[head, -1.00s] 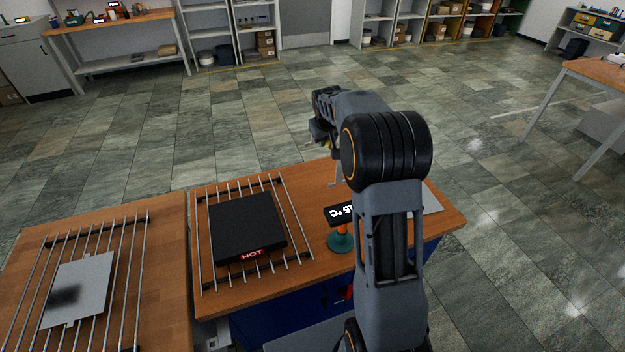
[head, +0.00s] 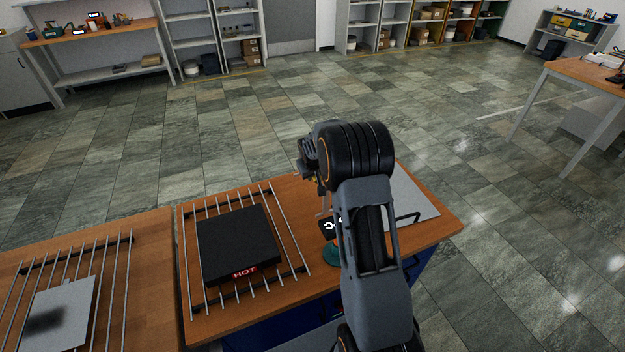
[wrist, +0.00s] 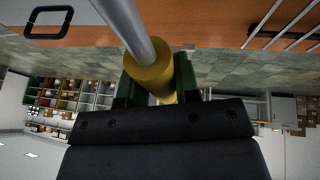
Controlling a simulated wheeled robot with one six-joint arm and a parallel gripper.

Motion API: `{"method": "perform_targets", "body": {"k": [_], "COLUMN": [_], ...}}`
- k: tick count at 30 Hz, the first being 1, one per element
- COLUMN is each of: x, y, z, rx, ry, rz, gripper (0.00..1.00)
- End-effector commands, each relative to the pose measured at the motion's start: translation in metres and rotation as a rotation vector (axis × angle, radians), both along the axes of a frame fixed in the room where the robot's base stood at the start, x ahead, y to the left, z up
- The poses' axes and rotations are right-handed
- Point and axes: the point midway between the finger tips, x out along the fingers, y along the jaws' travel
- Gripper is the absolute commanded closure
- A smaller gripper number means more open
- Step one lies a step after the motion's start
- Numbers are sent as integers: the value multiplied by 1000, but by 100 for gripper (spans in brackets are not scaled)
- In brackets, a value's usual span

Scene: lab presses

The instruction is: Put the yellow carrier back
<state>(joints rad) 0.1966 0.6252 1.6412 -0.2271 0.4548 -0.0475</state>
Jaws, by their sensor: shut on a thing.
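The yellow carrier's yellow grip (wrist: 153,78) sits between the green fingers of my gripper (wrist: 157,82) in the wrist view. My gripper is shut on it. A grey rod runs from the grip toward the top of that view; its far end is out of frame. In the head view my gripper (head: 309,170) is above the far side of the right wooden bench (head: 310,290), mostly hidden by my arm. The rest of the carrier is largely hidden there.
A black block marked HOT (head: 237,243) sits on a barred rack (head: 300,260). Beside it a small display (head: 331,228) stands on a green base (head: 331,256). A pale plate with a black handle (head: 410,195) lies at right. Another plate (head: 62,312) lies on the left rack.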

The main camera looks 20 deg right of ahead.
Motion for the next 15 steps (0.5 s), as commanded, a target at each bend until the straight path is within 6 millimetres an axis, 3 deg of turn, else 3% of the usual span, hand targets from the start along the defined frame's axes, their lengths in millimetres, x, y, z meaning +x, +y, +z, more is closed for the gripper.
{"method": "perform_targets", "body": {"k": [8,15], "x": [0,1], "y": [1,1], "z": [-29,-30], "rx": [1,0], "ry": [0,-4], "rz": [1,2], "gripper": [100,100]}}
